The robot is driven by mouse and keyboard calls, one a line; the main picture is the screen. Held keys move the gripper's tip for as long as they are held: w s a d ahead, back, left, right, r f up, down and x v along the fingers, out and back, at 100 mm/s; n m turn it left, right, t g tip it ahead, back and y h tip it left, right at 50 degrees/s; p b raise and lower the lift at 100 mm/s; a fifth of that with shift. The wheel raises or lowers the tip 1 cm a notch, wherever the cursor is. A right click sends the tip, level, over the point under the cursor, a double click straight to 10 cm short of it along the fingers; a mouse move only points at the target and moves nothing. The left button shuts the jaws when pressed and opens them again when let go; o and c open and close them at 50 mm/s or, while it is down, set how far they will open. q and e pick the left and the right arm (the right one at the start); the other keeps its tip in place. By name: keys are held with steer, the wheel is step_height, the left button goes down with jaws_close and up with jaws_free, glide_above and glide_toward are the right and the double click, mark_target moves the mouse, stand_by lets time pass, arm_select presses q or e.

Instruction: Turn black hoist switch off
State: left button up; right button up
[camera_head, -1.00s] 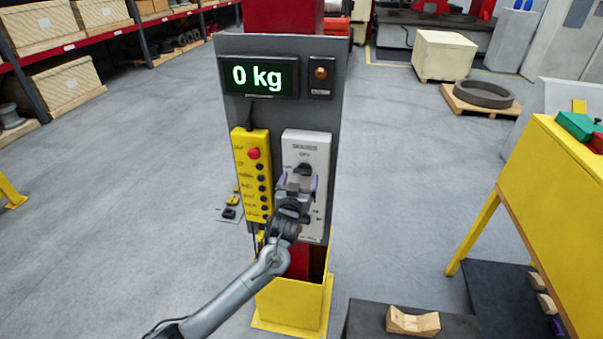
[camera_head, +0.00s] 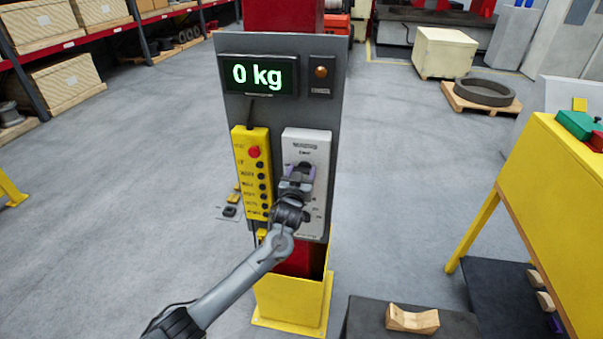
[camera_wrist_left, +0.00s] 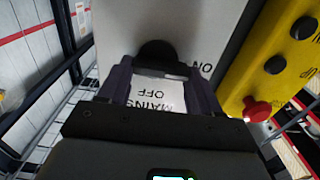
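The black hoist switch is a round dark knob (camera_wrist_left: 157,53) on the light grey switch box (camera_head: 318,150), which also shows in the left wrist view (camera_wrist_left: 185,20). "MAINS OFF" and "ON" are printed beside it, upside down in the left wrist view. My left gripper (camera_head: 300,170) is in front of the box at the knob. In the left wrist view its two purple fingers (camera_wrist_left: 160,72) are apart, with the knob just beyond and between their tips. I cannot tell if they touch it. The gripper mostly hides the knob in the head view. My right gripper is not in view.
A yellow button box (camera_head: 252,172) with a red button hangs close left of the switch box on the grey panel. A "0 kg" display (camera_head: 259,75) and an orange lamp (camera_head: 321,72) are above. A yellow table (camera_head: 560,190) stands to the right.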

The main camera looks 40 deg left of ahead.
arm_select(q)
steer(key=shift+c, duration=1.2)
steer(key=shift+m, duration=0.3)
steer(key=shift+r+m+p, duration=0.1)
steer(key=shift+m+p, duration=0.6)
steer(key=shift+m, duration=0.5)
steer(key=m+p, duration=0.1)
steer(key=m, duration=0.3)
steer(key=shift+w+d+m+p, duration=0.1)
steer(key=shift+d+m+p, duration=0.1)
steer(key=shift+m+p, duration=0.15)
steer(key=m+p, duration=0.2)
steer(key=m, duration=0.3)
steer(key=shift+d, duration=0.15)
steer(key=shift+w+d+f+m+p, duration=0.1)
steer(key=shift+m+p, duration=0.15)
steer(key=shift+m, duration=0.8)
steer(key=shift+f+m+p, duration=0.1)
steer(key=shift+m+p, duration=0.15)
steer(key=shift+m, duration=0.75)
